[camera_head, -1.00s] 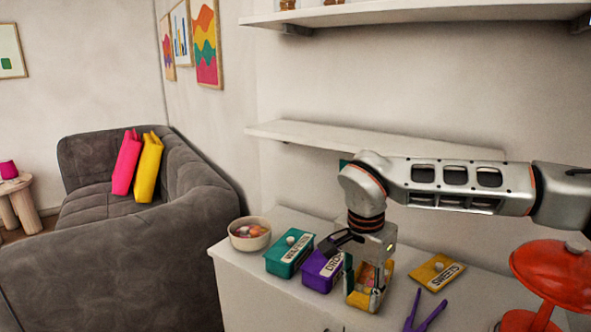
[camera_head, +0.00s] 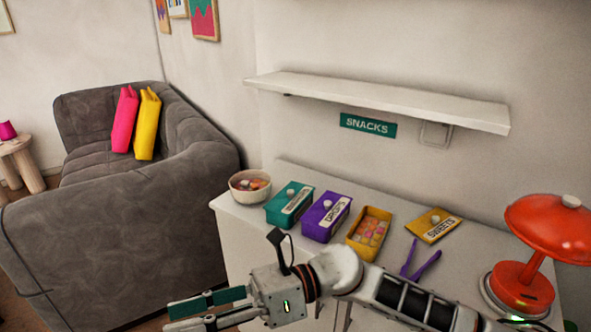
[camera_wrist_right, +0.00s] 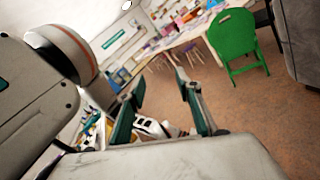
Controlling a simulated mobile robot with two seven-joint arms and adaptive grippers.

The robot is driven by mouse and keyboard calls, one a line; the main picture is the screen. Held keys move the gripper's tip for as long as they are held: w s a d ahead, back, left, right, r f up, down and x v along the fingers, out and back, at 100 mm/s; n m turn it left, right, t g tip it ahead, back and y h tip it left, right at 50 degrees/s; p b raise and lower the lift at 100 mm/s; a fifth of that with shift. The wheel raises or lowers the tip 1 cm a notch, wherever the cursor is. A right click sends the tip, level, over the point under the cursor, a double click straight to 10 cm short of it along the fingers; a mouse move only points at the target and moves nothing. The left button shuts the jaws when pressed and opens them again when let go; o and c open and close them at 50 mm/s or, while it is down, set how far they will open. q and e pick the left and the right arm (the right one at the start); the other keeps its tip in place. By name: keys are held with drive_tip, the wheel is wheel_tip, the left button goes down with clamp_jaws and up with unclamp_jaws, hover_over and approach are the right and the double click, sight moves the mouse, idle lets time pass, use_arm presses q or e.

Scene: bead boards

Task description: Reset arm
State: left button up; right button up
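My right arm comes in from the lower right in the head view, and its gripper (camera_head: 172,312) points left, low in front of the white cabinet (camera_head: 240,245). Its two green-padded fingers are spread apart with nothing visible between them. The right wrist view also shows the gripper (camera_wrist_right: 160,85) open and empty, with floor and distant furniture beyond. The gripper is clear of the boxes on the cabinet top. My left gripper is not in view.
On the cabinet stand a bowl (camera_head: 250,188), a teal box (camera_head: 280,213), a purple box (camera_head: 318,226), an open yellow box (camera_head: 358,250) of sweets, its lid (camera_head: 446,222), purple tongs (camera_head: 424,266) and a red lamp (camera_head: 525,285). A grey sofa (camera_head: 110,240) stands left.

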drive_tip(key=w+d+m+t+y, duration=0.55)
drive_tip(key=w+m+t, duration=0.45)
drive_tip(key=m+t, duration=0.65)
drive_tip(key=w+d+f+m+t+h, duration=0.25)
drive_tip(key=d+f+m+h, duration=0.3)
drive_tip(key=m, duration=0.35)
drive_tip(key=w+d+f+m+t+h, duration=0.2)
drive_tip(key=d+f+m+t+h, duration=0.35)
drive_tip(key=m, duration=0.45)
drive_tip(key=s+d+f+m+g+h, duration=0.2)
drive_tip(key=s+d+f+m+h, duration=0.1)
drive_tip(key=f, duration=0.6)
drive_tip(key=s+d+f+m+g+h, duration=0.2)
drive_tip(key=s+d+f+m, duration=0.3)
drive_tip(key=s+d+f, duration=0.2)
drive_tip(key=s+d+f+m+g+h, duration=0.3)
drive_tip(key=s+d+f+m, duration=0.2)
drive_tip(key=d+f, duration=0.4)
wheel_tip(320, 180, down, 2)
drive_tip(key=shift+s+d+f+h, duration=0.15)
drive_tip(key=shift+d+f+h, duration=0.1)
drive_tip(key=shift+h, duration=0.1)
